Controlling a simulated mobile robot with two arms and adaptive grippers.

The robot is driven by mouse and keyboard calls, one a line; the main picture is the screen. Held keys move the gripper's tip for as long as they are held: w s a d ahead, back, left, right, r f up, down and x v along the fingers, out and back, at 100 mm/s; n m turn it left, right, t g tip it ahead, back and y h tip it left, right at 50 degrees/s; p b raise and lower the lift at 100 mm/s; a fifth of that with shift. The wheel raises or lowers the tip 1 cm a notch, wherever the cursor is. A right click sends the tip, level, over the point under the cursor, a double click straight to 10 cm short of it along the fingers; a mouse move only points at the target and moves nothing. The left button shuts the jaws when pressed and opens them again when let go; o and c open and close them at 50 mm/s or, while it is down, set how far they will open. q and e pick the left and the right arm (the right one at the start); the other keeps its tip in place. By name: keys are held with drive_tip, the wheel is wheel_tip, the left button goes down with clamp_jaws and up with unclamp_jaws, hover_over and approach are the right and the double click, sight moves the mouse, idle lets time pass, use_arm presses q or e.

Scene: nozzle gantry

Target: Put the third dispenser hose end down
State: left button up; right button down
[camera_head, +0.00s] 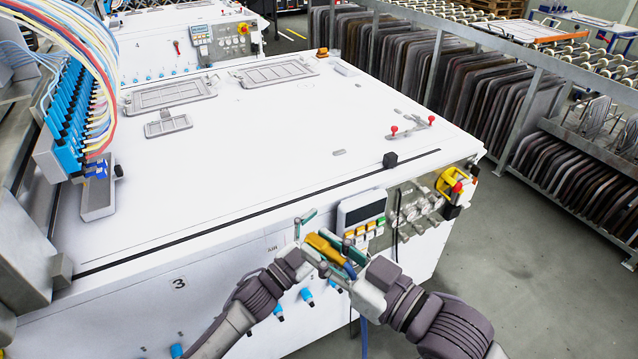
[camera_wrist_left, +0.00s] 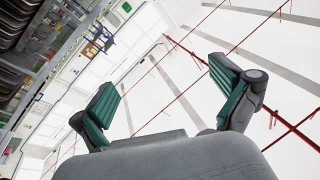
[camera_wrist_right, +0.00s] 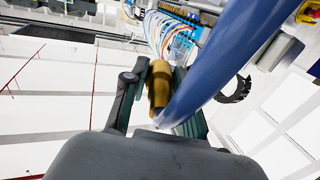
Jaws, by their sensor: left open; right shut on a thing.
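The hose end is a yellow-brass fitting (camera_head: 322,246) on a blue hose (camera_head: 363,335). My right gripper (camera_head: 328,252) is shut on it and holds it in front of the white machine's front face. In the right wrist view the fitting (camera_wrist_right: 159,84) sits between the fingers, and the thick blue hose (camera_wrist_right: 215,65) runs across in front. My left gripper (camera_head: 304,222) is open, close beside the fitting at its upper left. In the left wrist view its two fingers (camera_wrist_left: 165,105) are spread with nothing between them. Whether the left fingers touch the fitting cannot be told.
The white machine (camera_head: 250,180) bears the number 3 and a row of blue connectors (camera_head: 307,296) on its front. A control display (camera_head: 361,211), gauges and a yellow-red switch (camera_head: 455,186) lie right of the grippers. A nozzle bank (camera_head: 68,115) stands left. Floor is clear at lower right.

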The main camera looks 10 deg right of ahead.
use_arm(q)
drive_tip(key=s+d+r+m+g, duration=0.2)
drive_tip(key=s+r+m+g, duration=0.1)
drive_tip(key=r+m+g, duration=0.45)
drive_tip(key=s+d+r+m+g+h, duration=0.1)
drive_tip(key=s+d+r+m+g, duration=0.2)
drive_tip(key=r+m, duration=0.7)
drive_tip(key=s+d+r+m+g, duration=0.1)
drive_tip(key=s+r+m+g, duration=0.1)
drive_tip(key=r+m+g, duration=0.65)
drive_tip(key=m+t+y, duration=0.5)
drive_tip(key=t+y, duration=0.3)
drive_tip(key=y, duration=0.9)
approach(328, 247)
drive_tip(key=f, duration=0.6)
drive_tip(key=d+f, duration=0.1)
drive_tip(key=f, duration=0.2)
drive_tip(key=shift+w+f, duration=0.1)
drive_tip(key=shift+w, duration=0.2)
